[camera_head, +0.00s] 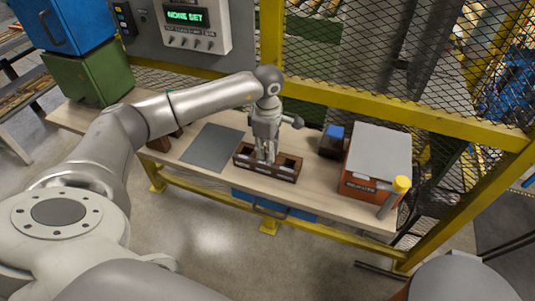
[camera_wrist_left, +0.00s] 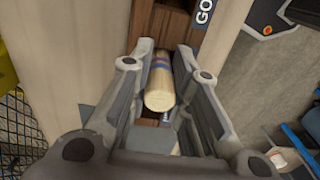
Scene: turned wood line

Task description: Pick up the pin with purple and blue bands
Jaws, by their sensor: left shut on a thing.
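The pin with purple and blue bands (camera_wrist_left: 160,88) is a pale wooden cylinder, seen nearly end-on in the left wrist view. My left gripper (camera_wrist_left: 163,55) has its two fingers on either side of the pin and is shut on it. In the head view my left gripper (camera_head: 266,158) points down into a dark brown wooden tray (camera_head: 285,178) with compartments. The pin is hidden by the fingers there. The tray (camera_wrist_left: 168,20) also shows behind the pin in the wrist view. I cannot tell whether the pin touches the tray. My right gripper is not in view.
The tray stands on a light wooden bench (camera_head: 330,200). A grey mat (camera_head: 212,147) lies left of it. A dark box with a blue top (camera_head: 333,140) and an orange-brown box with a grey lid (camera_head: 378,153) stand to the right. A yellow mesh fence (camera_head: 400,113) runs behind.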

